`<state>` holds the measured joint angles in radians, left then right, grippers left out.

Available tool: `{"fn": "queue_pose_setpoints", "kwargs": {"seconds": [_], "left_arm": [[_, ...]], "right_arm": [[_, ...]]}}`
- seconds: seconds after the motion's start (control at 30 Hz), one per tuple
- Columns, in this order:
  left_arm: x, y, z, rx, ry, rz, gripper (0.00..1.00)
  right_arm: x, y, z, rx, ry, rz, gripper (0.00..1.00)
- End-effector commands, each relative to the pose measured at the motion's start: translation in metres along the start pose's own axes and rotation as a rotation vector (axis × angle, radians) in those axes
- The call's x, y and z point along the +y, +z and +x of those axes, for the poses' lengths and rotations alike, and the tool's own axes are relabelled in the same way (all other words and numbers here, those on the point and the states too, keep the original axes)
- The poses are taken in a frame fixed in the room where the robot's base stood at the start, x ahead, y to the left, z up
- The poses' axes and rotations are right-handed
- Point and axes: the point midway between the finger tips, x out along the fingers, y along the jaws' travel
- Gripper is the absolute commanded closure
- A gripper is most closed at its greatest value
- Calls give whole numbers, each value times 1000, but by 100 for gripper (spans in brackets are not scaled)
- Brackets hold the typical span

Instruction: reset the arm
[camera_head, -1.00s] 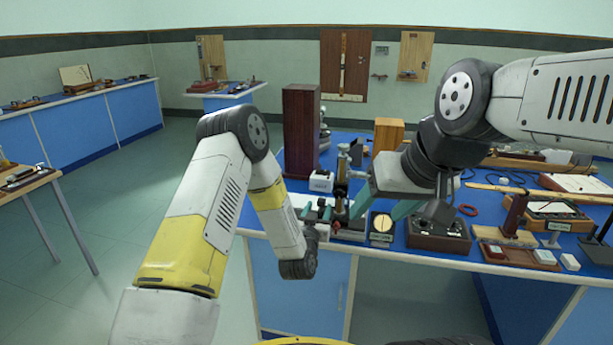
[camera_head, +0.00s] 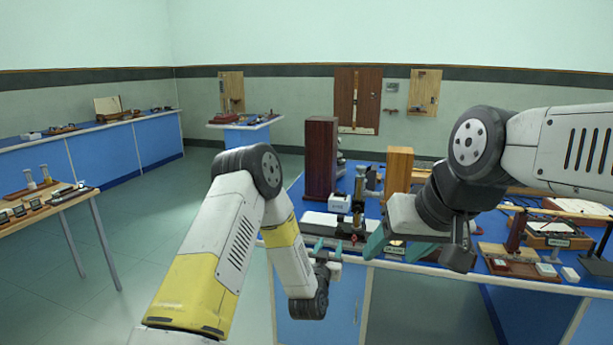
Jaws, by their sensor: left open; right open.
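My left arm comes in from the lower left and bends down at a dark elbow joint. My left gripper (camera_head: 327,250), with small teal fingers, is open at the front edge of the blue bench (camera_head: 345,285). My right arm comes in from the right. My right gripper (camera_head: 398,247), with larger teal fingers, is open and tilted down to the left over the bench's front edge. I see nothing held in either gripper. The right gripper and wrist hide part of the bench top.
A tall dark wooden box (camera_head: 320,158) and a lighter wooden block (camera_head: 398,170) stand behind the grippers. A side table (camera_head: 45,202) stands at left. The floor between is clear.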

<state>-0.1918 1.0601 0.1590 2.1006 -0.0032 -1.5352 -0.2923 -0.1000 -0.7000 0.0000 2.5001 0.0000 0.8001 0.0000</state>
Motion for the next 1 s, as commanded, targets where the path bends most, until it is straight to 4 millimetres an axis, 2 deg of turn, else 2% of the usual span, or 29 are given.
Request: {"fn": "queue_pose_setpoints", "kwargs": {"seconds": [0.37,0.67,0.77,0.87,1.0], "left_arm": [[-11,-32,8,-58,18,0,55],[-29,-79,7,-157,37,0,55],[-39,-103,0,-209,42,-1,55],[-53,-133,-15,-278,42,-6,55],[-72,-171,-52,-393,33,-19,55]], "right_arm": [[0,0,0,0,0,0,40],[0,0,0,0,0,0,40],[0,0,0,0,0,0,40],[0,0,0,0,0,0,40],[0,0,0,0,0,0,40]]}}
